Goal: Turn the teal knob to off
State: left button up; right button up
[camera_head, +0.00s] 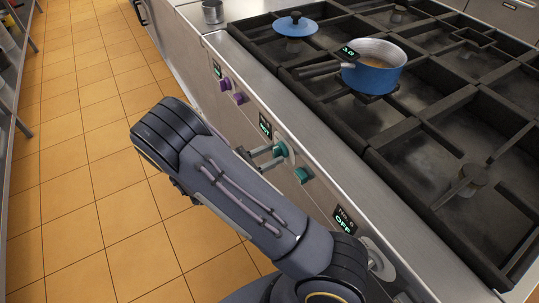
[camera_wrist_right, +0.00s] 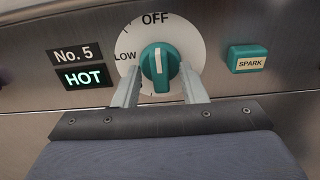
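The teal knob (camera_wrist_right: 160,66) sits on a white round dial (camera_wrist_right: 187,37) in the right wrist view, its white pointer mark upright toward the word OFF. LOW is printed at the dial's left. The knob also shows in the head view (camera_head: 281,149), on the stove's front panel. The No. 5 display (camera_wrist_right: 84,77) beside it reads HOT. My right gripper (camera_wrist_right: 160,78) has its two fingers apart, one on each side of the knob; I cannot tell whether they touch it. It also shows in the head view (camera_head: 264,157). My left gripper is not in view.
A teal SPARK button (camera_wrist_right: 248,58) is right of the dial. Purple controls (camera_head: 232,90) are farther along the panel, and a No. 6 display (camera_head: 344,220) reads OFF. The tiled floor is clear.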

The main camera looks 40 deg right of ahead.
jog(key=a, duration=0.7)
jog(key=shift+w+a, duration=0.4)
jog(key=s+d+r+m+g+y+p, duration=0.25)
jog(key=s+r+m+y, duration=0.45)
jog(key=s+y, duration=0.5)
jog(key=s+a+r+m+t+y+p, duration=0.2)
jog(key=a+r+m+t+y, duration=0.1)
jog(key=r+m+t+y, duration=0.2)
jog(key=s+a+r+m+t+y+p, duration=0.2)
jog(key=s+a+r+m+t+y, duration=0.1)
jog(key=r, duration=0.5)
jog(key=shift+s+a+m+t+y+p, duration=0.15)
jog(key=shift+a+m+t+y+p, duration=0.3)
jog(key=shift+m+t+y, duration=0.9)
